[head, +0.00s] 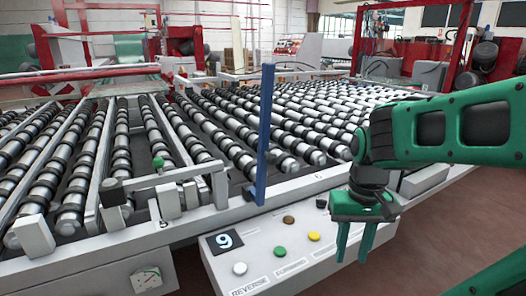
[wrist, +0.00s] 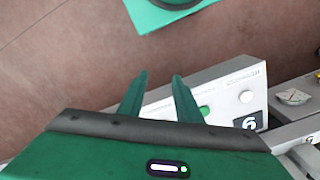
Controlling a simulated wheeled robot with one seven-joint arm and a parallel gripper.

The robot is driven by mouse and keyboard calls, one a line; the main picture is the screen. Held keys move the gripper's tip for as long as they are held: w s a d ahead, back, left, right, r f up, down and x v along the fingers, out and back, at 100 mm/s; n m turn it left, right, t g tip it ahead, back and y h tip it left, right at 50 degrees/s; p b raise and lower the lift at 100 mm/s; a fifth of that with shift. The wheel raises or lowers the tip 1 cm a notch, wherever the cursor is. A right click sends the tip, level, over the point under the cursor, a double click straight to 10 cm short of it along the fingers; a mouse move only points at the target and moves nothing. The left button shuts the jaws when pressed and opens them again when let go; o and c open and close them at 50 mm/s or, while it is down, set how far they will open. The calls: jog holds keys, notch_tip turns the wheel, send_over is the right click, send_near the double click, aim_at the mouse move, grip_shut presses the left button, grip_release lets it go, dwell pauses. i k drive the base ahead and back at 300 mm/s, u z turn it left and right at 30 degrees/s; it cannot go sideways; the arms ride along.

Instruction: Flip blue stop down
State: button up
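The blue stop (head: 264,135) is a tall flat bar standing upright at the front edge of the roller table, in the middle of the head view. It does not show in the wrist view. My gripper (head: 352,242) is to the right of the stop and apart from it, pointing down in front of the control panel. In the wrist view my gripper (wrist: 158,78) has its two fingers spread with nothing between them.
The control panel (head: 222,268) with several coloured buttons and a "9" display juts out below the stop. The roller table (head: 190,130) extends behind it. A metal bracket (head: 165,182) stands left of the stop. Open floor (head: 440,240) lies at right.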

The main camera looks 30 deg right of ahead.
aim_at(264, 158)
jog(key=z, duration=0.3)
jog(key=k, duration=1.2)
jog(key=u, duration=0.75)
jog(key=i, duration=1)
